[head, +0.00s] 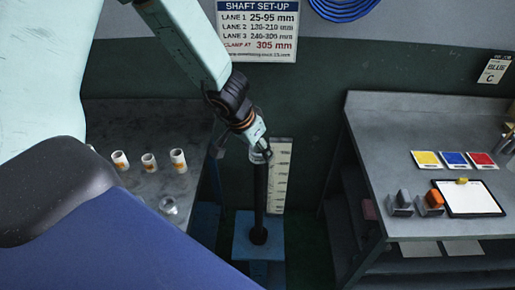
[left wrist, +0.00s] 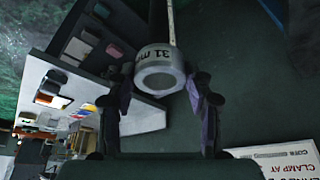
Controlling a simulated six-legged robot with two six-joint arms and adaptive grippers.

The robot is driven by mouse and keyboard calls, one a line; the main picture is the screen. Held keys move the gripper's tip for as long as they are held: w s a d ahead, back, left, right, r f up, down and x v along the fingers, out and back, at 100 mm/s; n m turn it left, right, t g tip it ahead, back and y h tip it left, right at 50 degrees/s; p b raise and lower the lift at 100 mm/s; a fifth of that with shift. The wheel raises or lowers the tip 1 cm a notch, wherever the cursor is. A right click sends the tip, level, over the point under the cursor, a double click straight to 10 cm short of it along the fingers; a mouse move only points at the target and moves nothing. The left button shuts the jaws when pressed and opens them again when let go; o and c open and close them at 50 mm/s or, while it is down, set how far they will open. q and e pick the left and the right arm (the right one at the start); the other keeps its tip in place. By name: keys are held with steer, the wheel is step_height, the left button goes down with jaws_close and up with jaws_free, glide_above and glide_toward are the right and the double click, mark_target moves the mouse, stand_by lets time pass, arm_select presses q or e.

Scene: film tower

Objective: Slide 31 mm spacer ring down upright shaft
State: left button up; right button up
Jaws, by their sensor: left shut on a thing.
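The 31 mm spacer ring (left wrist: 160,70), a pale ring with "31" printed on its side, sits between the two fingers of my left gripper (left wrist: 165,95), which is shut on it. In the head view my left gripper (head: 262,150) is at the top of the black upright shaft (head: 260,188), and the fingers partly hide the ring. In the left wrist view the dark shaft (left wrist: 159,22) runs away behind the ring, roughly in line with it. I cannot tell whether the shaft's top is inside the ring. The shaft stands on a blue base (head: 270,248). My right gripper is not in view.
A white scale (head: 280,175) stands close behind the shaft. The left bench (head: 130,120) bears several small cylinders, three with orange labels (head: 149,162). The right bench (head: 385,125) holds coloured cards and a clipboard (head: 470,198). Dark floor lies between the benches.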

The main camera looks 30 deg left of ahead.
mark_target(257, 165)
arm_select(q)
steer(key=shift+s+a+f+b, duration=0.1)
steer(key=shift+s+f+b, duration=0.05)
steer(key=shift+f+b, duration=0.35)
steer(key=shift+s+f, duration=0.1)
steer(key=shift+f, duration=0.15)
steer(key=shift+d+f+b, duration=0.3)
steer(key=shift+f+b, duration=0.1)
steer(key=shift+b, duration=0.2)
steer(key=shift+f, duration=0.3)
steer(key=shift+a+f+b, duration=0.25)
steer(key=shift+f+b, duration=0.6)
steer(key=shift+d+f+b, duration=0.15)
steer(key=shift+f+b, duration=0.4)
steer(key=shift+b, duration=0.05)
steer(key=shift+f, duration=0.25)
steer(key=shift+w, duration=0.2)
